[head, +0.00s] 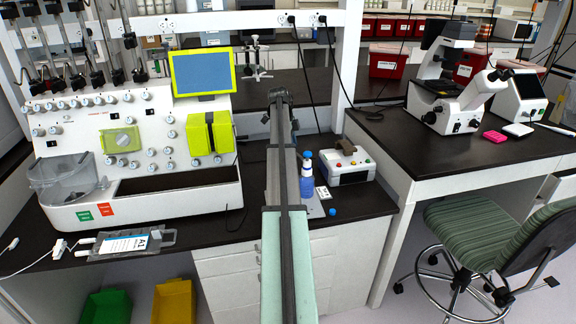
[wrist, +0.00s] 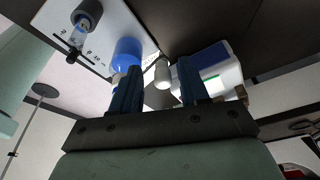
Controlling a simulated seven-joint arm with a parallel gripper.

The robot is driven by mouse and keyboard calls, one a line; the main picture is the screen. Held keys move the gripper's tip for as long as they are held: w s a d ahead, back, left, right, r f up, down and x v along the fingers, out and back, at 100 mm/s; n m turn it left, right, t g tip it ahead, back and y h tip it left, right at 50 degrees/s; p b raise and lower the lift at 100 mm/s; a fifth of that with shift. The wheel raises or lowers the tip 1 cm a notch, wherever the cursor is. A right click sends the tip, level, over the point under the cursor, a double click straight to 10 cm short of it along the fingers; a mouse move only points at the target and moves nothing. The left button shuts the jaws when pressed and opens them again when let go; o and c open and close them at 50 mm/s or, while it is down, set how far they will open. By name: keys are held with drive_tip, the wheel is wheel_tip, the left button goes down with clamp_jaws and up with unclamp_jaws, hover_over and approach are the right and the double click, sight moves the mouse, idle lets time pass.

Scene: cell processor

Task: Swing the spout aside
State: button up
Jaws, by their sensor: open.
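A small blue bottle (head: 307,185) with a pale neck and a blue top stands on the bench right of my arm in the head view. In the wrist view, a rounded blue part (wrist: 127,50) lies beyond my left finger. A small white rounded piece (wrist: 162,74) shows between the fingers; I cannot tell for certain whether it is the spout. My gripper (wrist: 158,66) is open, its two dark blue fingers apart, with no clear contact on either side. In the head view my arm hides the gripper's fingers.
A white device with coloured buttons (head: 349,168) stands right of the bottle. A large white processor (head: 130,150) with a screen fills the left bench. A loose blue cap (head: 332,211) and a small white card (head: 323,192) lie near the bottle. A labelled bag (head: 125,243) lies front left.

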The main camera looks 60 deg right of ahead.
drive_tip(key=shift+s+d+v, duration=0.1)
drive_tip(key=shift+s+v, duration=0.1)
drive_tip(key=shift+v, duration=0.75)
drive_tip(key=shift+s+d+v, duration=0.1)
drive_tip(key=shift+s+v, duration=0.15)
drive_tip(key=shift+v, duration=0.7)
drive_tip(key=shift+s+d+v, duration=0.1)
drive_tip(key=shift+s+v, duration=0.1)
drive_tip(key=shift+v, duration=0.75)
drive_tip(key=shift+r, duration=0.2)
